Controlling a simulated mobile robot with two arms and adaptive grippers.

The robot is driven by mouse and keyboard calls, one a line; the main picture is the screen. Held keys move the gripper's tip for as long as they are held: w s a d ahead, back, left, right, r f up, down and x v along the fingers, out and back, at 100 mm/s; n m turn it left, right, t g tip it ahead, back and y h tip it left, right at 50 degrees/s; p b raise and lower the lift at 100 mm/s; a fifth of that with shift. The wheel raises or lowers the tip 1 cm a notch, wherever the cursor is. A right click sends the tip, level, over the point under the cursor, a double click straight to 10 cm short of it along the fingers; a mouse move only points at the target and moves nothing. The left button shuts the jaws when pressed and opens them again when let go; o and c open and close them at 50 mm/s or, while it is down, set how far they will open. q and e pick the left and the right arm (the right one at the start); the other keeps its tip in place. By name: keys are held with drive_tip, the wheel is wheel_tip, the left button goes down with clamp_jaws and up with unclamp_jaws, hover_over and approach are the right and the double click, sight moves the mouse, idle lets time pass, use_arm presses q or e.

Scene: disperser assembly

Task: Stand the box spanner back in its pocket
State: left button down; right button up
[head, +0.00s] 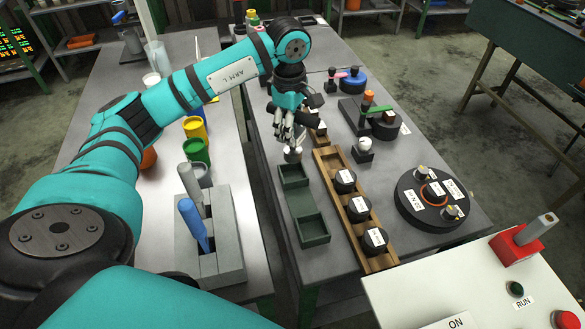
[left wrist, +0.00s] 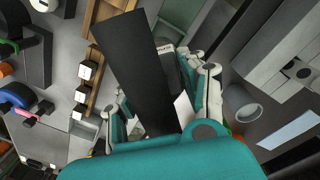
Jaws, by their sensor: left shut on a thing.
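My left gripper (head: 287,132) is above the far end of the green two-part tray, its fingers closed. In the left wrist view, a long dark bar (left wrist: 138,70) lies tilted between the fingers (left wrist: 165,105); I take it for the box spanner, though its ends are hard to make out. In the head view the fingers mostly hide it. A small grey rounded piece (head: 293,154) shows just under the fingertips; I cannot tell whether it is held. The grey pocket block (head: 222,262) stands nearer, with a blue-handled tool (head: 194,222) and a grey-handled tool (head: 190,183) upright in it. My right gripper is not in view.
The green tray (head: 304,231) looks empty. Right of it is a wooden rack (head: 327,163) with several black labelled pieces, then a round black fixture (head: 409,211). Green (head: 195,152) and yellow (head: 195,128) cups stand behind the pocket block. A control panel (head: 450,285) is at the front right.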

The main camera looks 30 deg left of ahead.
sight(291, 150)
use_arm(q)
drive_tip(key=f, duration=0.2)
drive_tip(key=f+p, duration=0.1)
drive_tip(key=shift+s+d+f, duration=0.1)
drive_tip(key=shift+s+f, duration=0.1)
drive_tip(key=shift+f, duration=0.15)
wheel_tip(291, 150, down, 4)
drive_tip(key=shift+f+p, duration=0.1)
drive_tip(key=shift+p, duration=0.4)
drive_tip(key=shift+w+f, duration=0.1)
drive_tip(key=shift+f, duration=0.15)
drive_tip(key=c, duration=1.1)
unclamp_jaws()
drive_tip(key=o, duration=0.4)
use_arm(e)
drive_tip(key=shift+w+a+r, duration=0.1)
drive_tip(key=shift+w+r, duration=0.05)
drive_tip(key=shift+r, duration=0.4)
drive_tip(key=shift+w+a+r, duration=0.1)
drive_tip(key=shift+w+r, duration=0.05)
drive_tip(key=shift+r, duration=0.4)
use_arm(q)
drive_tip(key=shift+r, duration=0.1)
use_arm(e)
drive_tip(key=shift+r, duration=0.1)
